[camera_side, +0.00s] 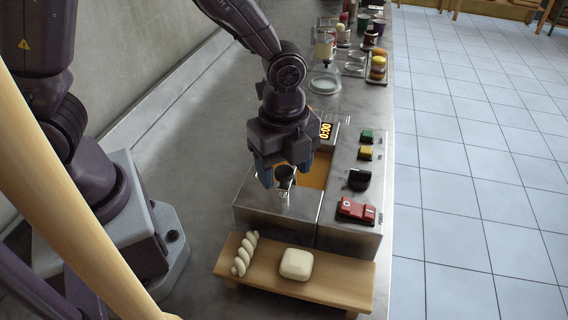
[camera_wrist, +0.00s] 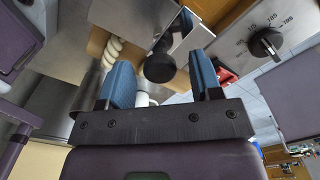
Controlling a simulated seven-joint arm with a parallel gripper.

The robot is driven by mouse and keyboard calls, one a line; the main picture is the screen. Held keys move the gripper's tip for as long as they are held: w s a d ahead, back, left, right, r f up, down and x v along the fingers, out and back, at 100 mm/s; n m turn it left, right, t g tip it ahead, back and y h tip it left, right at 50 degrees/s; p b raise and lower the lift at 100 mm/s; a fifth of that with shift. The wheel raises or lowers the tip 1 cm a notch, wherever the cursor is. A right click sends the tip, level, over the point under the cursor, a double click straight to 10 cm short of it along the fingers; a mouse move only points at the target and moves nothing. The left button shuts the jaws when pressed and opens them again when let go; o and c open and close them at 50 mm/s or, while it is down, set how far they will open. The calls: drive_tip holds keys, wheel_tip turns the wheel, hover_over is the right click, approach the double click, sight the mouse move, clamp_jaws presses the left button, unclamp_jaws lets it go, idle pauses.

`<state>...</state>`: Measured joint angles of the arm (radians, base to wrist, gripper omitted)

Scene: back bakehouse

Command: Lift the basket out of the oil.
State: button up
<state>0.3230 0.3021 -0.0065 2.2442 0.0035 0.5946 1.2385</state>
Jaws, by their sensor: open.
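The fryer (camera_side: 276,213) is a steel box holding orange-brown oil (camera_side: 319,172), partly hidden by my gripper. The basket itself is not clearly visible. What looks like its handle ends in a round black grip (camera_side: 285,171) above the fryer's front edge. The same black grip shows in the wrist view (camera_wrist: 160,68), with a metal strip beside it. My gripper (camera_side: 283,178) points down over the handle, its blue fingers open. In the wrist view my gripper (camera_wrist: 160,62) has a finger on each side of the grip, with gaps visible; the exact depth is unclear.
The fryer's panel has a green button (camera_side: 367,136), a yellow button (camera_side: 365,152), a black dial (camera_side: 359,179) and a red switch (camera_side: 356,211). A wooden board (camera_side: 340,287) in front bears a dough twist (camera_side: 244,254) and a pale bun (camera_side: 296,264).

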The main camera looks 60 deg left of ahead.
clamp_jaws()
wheel_tip(320, 180, up, 5)
drive_tip(key=shift+r, duration=0.5)
unclamp_jaws()
